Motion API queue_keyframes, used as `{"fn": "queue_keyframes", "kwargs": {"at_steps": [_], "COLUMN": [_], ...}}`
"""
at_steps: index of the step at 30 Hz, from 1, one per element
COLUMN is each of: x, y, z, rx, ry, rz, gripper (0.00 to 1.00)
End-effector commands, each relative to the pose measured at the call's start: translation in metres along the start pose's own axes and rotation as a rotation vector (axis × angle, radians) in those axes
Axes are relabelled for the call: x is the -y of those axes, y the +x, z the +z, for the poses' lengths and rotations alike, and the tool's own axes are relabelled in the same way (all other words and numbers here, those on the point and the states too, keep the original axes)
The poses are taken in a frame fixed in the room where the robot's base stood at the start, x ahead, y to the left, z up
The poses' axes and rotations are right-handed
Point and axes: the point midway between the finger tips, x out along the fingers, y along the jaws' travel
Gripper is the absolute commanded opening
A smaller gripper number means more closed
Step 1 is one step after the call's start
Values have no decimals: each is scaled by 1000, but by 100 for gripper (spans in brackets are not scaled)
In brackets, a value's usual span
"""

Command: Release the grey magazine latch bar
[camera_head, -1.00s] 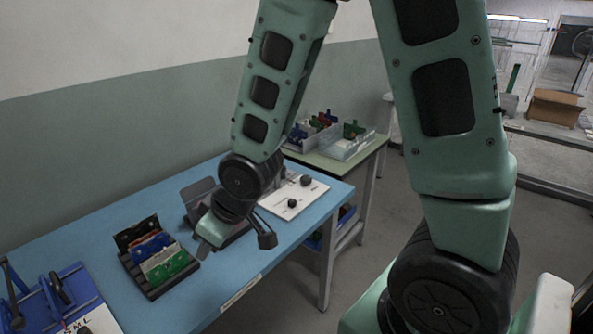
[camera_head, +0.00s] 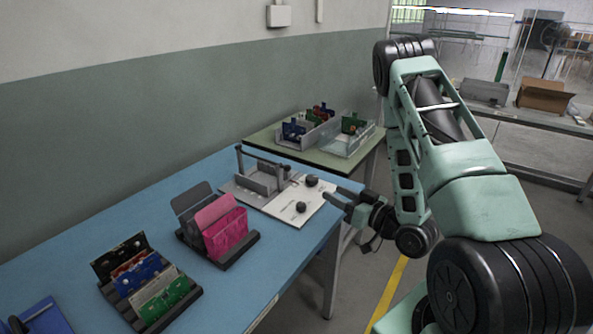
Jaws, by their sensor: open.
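A grey fixture (camera_head: 260,178) with upright walls and a bar along its top stands at the far right end of the blue table. I take this bar (camera_head: 265,158) to be the latch bar, but its exact state is too small to tell. A white plate (camera_head: 285,212) with two black knobs lies in front of the fixture. My gripper (camera_head: 333,195) is open and empty. It appears just right of the white plate, near the table's right edge, with its fingers pointing left, apart from the grey fixture.
A pink holder (camera_head: 225,232) with grey panels stands on a black base mid-table. A black rack (camera_head: 165,299) of coloured boards is nearer. Clear bins (camera_head: 347,141) of boards stand on the green table (camera_head: 283,147) behind. The table's front strip is clear.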

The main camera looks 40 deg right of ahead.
Motion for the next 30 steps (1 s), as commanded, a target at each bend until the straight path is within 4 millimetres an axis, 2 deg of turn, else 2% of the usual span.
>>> {"fn": "queue_keyframes", "kwargs": {"at_steps": [7,10,30], "x": [1,-2,-1], "y": [31,35,56], "z": [-1,5,5], "rx": [-5,-4,-3], "ry": [-2,-6,-6], "rz": [-4,-6,-5], "gripper": [43,43,43]}}
